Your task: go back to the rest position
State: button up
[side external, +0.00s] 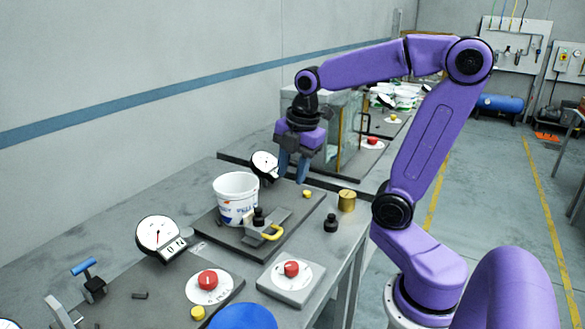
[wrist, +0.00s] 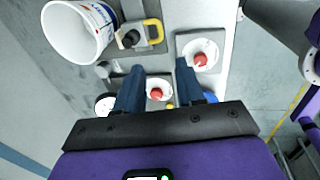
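My gripper (side external: 293,170) hangs above the bench behind the white printed bucket (side external: 237,198), pointing down. Its two blue fingers are apart with nothing between them; in the wrist view the gripper (wrist: 160,68) also shows open and empty. The bucket stands upright on a dark plate (side external: 293,222), apart from the fingers. In the wrist view the bucket (wrist: 78,32) is at the upper left. No marker for the rest position shows.
On the plate are a black knob and a yellow-handled clamp (side external: 268,233). A brass cylinder (side external: 347,200), a black weight (side external: 331,223), dial gauges (side external: 158,236) and red buttons (side external: 291,268) stand around it. A clear-walled enclosure (side external: 340,130) stands close behind my gripper.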

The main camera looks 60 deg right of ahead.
jog(key=shift+a, duration=0.1)
jog(key=s+a+f+m+g, duration=0.1)
jog(key=s+a+f+m, duration=0.1)
jog(key=s+a, duration=0.4)
jog(key=s+a+f+m+g, duration=0.1)
jog(key=s+a+f+m, duration=0.2)
jog(key=s, duration=0.8)
notch_tip(320, 180, down, 3)
jog(key=a, duration=0.2)
jog(key=shift+a+r, duration=0.2)
jog(key=shift+a, duration=0.15)
jog(key=shift+w, duration=0.1)
dwell(1.7)
notch_tip(320, 180, up, 8)
jog(key=f+n+t, duration=0.1)
jog(key=n+t, duration=0.1)
jog(key=n, duration=0.3)
send_over(278, 234)
jog(key=s, duration=0.4)
jog(key=w+f, duration=0.1)
jog(key=f, duration=0.4)
jog(key=w+f, duration=0.1)
jog(key=f, duration=0.5)
jog(key=w+f, duration=0.1)
jog(key=f, duration=0.4)
jog(key=shift+w+a+f, duration=0.1)
jog(key=shift+w+f, duration=0.15)
jog(key=shift+w, duration=0.05)
